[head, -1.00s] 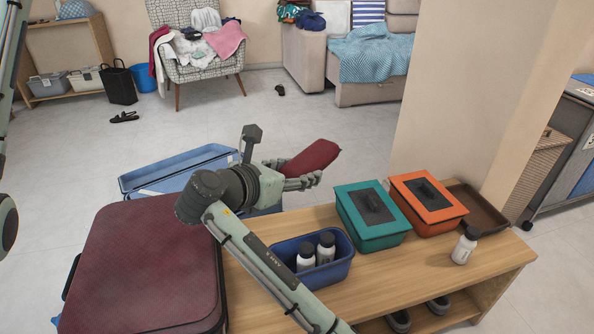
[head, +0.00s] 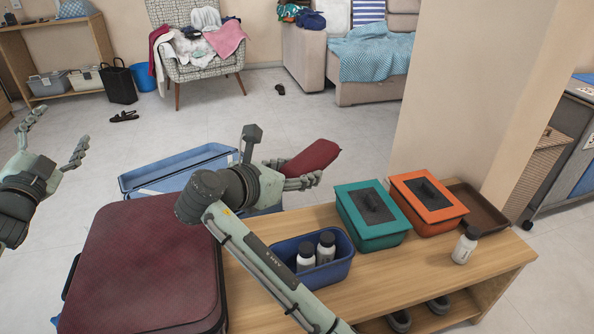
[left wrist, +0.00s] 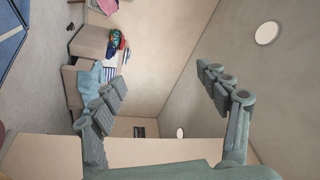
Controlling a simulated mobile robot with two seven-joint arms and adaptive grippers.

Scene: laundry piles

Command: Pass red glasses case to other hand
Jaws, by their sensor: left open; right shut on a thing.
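My left gripper (head: 58,140) is open and empty at the left edge of the head view, well apart from the case. In the left wrist view its two fingers (left wrist: 165,95) are spread wide with nothing between them.
A dark red suitcase (head: 150,250) stands at front left, beside a blue bin (head: 180,168). The wooden bench (head: 400,275) holds a blue tub (head: 340,268) with bottles, a teal box (head: 375,235), an orange box (head: 428,218), a brown tray (head: 490,212) and a white bottle (head: 464,246).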

